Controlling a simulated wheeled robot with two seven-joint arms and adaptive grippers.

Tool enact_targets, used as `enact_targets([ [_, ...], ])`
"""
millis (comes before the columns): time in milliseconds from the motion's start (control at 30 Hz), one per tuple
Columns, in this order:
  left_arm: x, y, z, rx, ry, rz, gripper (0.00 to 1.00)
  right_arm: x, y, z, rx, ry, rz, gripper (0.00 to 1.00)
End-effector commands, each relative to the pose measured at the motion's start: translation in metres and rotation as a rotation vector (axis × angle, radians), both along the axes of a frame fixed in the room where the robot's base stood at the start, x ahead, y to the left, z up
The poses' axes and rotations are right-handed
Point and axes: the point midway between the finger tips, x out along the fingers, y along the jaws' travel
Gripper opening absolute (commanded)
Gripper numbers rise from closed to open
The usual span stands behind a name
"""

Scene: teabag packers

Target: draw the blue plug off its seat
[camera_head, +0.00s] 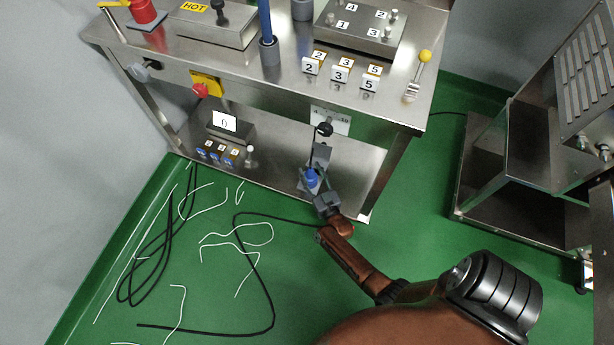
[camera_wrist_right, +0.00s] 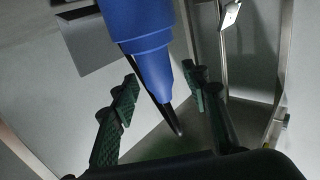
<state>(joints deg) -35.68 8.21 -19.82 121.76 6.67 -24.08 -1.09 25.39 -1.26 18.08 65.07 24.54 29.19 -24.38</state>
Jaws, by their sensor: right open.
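The blue plug (camera_head: 311,177) is low at the front of the steel bench, below a small labelled plate. In the right wrist view the plug (camera_wrist_right: 148,45) hangs large in the upper middle, its narrower end pointing down with a black cable running from it. My right gripper (camera_head: 315,185) is at the plug. In the wrist view its green-padded fingers (camera_wrist_right: 163,87) are open, one on each side of the plug's lower end, with visible gaps. The seat is not clearly visible. My left gripper is not in view.
The steel bench (camera_head: 285,100) carries numbered blocks, a yellow-knobbed lever (camera_head: 424,57) and a red button (camera_head: 200,90). Its lower shelf (camera_head: 270,172) is beside my right gripper. Black cable (camera_head: 272,300) and white strands lie on the green floor. A steel cabinet (camera_head: 550,130) stands right.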

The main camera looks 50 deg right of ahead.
Motion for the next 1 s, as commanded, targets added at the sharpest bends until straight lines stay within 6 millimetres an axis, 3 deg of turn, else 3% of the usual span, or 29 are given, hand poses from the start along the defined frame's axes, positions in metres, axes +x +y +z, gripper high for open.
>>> enact_targets([
  [333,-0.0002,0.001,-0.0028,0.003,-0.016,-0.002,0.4,0.0053,-0.002,0.0009,0.0,0.0,0.001,0.42],
  [900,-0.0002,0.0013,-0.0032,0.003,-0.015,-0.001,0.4,0.0048,-0.0019,0.0003,0.0,0.001,0.001,0.03],
  [1000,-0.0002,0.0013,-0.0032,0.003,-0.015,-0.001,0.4,0.0048,-0.0019,0.0003,0.0,0.001,0.001,0.0],
])
